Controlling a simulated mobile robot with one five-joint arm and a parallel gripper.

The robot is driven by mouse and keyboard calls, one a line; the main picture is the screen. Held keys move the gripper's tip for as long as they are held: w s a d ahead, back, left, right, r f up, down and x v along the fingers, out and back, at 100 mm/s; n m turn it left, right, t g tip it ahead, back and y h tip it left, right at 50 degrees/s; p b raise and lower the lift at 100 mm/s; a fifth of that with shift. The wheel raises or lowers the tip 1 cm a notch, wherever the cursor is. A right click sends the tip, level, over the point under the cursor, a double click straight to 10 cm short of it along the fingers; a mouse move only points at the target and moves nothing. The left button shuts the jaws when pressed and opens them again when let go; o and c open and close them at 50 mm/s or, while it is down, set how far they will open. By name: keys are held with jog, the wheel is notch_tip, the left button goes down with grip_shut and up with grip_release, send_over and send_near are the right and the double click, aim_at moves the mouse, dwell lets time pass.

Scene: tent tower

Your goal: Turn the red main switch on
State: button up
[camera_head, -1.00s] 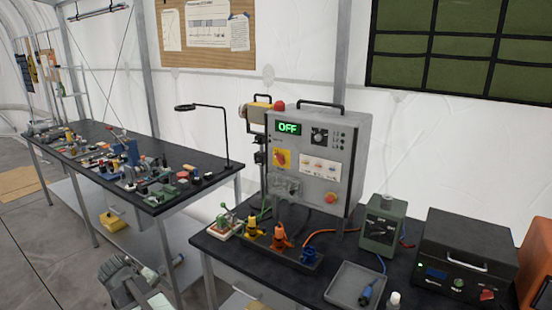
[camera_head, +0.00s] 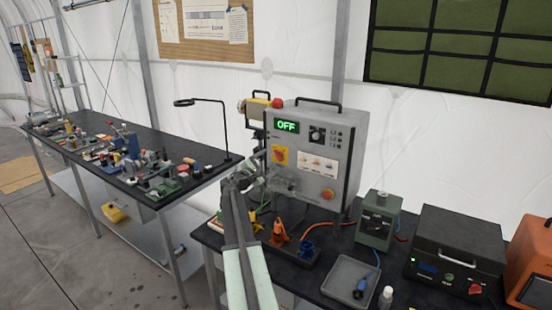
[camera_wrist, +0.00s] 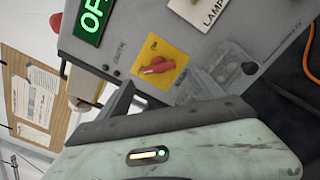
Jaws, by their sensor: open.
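The red main switch (camera_head: 279,155) is a red knob on a yellow plate, on the front of a grey control box (camera_head: 340,170). The green display (camera_head: 286,126) above it reads OFF. In the wrist view the red knob (camera_wrist: 158,66) sits on its yellow plate, with the OFF display (camera_wrist: 92,20) partly cut off at the top. My gripper (camera_head: 257,170) is raised in front of the box, just below and left of the switch. It is open and apart from the knob.
A clear cover (camera_head: 284,185) juts from the box below the switch. A red stop button (camera_head: 327,193) is at its lower right. Orange (camera_head: 278,235) and blue (camera_head: 304,246) plugs stand on the bench below, beside a grey tray (camera_head: 340,285). A lamp arm (camera_head: 226,130) stands left.

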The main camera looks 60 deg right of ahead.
aim_at(276, 156)
jog(key=d, duration=0.5)
jog(key=shift+d, duration=0.1)
jog(key=c, duration=1.4)
jog(key=shift+d+r, duration=0.1)
jog(key=shift+d, duration=0.1)
jog(key=shift+a, duration=0.1)
jog(key=shift+a+r+m+p, duration=0.1)
jog(key=shift+m+p, duration=0.1)
jog(key=shift+m, duration=4.25)
jog(key=shift+a+r+m+p, duration=0.1)
jog(key=shift+m+p, duration=0.05)
jog(key=shift+m, duration=4.3)
